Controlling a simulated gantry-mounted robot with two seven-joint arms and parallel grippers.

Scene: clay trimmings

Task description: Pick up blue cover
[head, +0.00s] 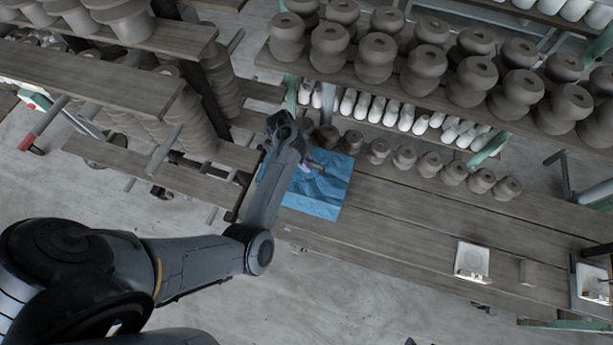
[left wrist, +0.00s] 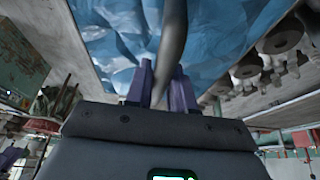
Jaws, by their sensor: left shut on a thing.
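The blue cover (head: 318,192) is a crinkled sheet lying on the wooden bench, at the end near the middle of the head view. It also fills the upper part of the left wrist view (left wrist: 110,45). My left gripper (head: 306,165) is over the cover's upper left part, its arm hiding some of the left edge. In the left wrist view its purple fingers (left wrist: 161,88) are closed around a long, curved, dark grey thing (left wrist: 174,35) that passes in front of the cover. I cannot tell whether the fingers touch the cover. My right gripper is not in view.
Small clay pots (head: 403,157) stand in a row behind the cover. Shelves above hold large grey pots (head: 426,62) and white vessels. Another wooden rack (head: 115,80) stands close left of my arm. The bench (head: 400,215) right of the cover is clear up to a white device (head: 472,260).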

